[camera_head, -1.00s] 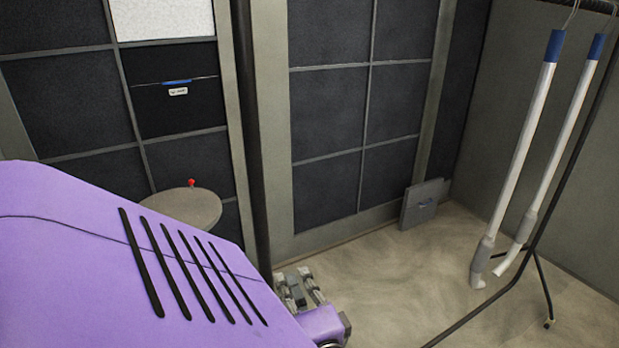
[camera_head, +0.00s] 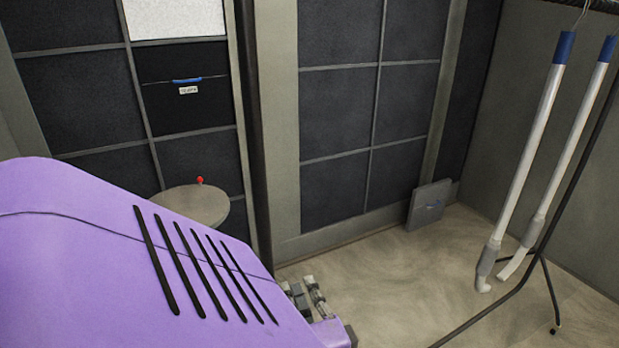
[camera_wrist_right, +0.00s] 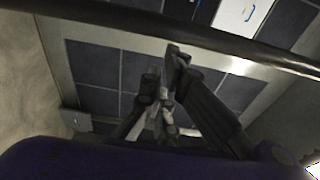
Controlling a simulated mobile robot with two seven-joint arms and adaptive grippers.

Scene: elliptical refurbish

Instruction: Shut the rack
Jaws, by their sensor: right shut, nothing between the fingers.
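A black panel (camera_head: 160,108) with a blue handle (camera_head: 187,80) and a small white label is set in the dark tiled wall at the upper left of the head view. It looks like the rack front; I cannot tell how far it stands open. My right gripper (camera_head: 308,298) is low in the middle of the head view, partly hidden by my purple arm, well apart from the panel. In the right wrist view the gripper (camera_wrist_right: 166,76) is shut and empty, with the tiled wall behind it. My left gripper is not in view.
A round grey disc (camera_head: 195,207) with a red knob stands below the panel. A grey slab (camera_head: 428,204) leans against the wall. At right, two white tubes with blue tops (camera_head: 530,160) hang beside a black stand (camera_head: 540,255). The floor between is clear.

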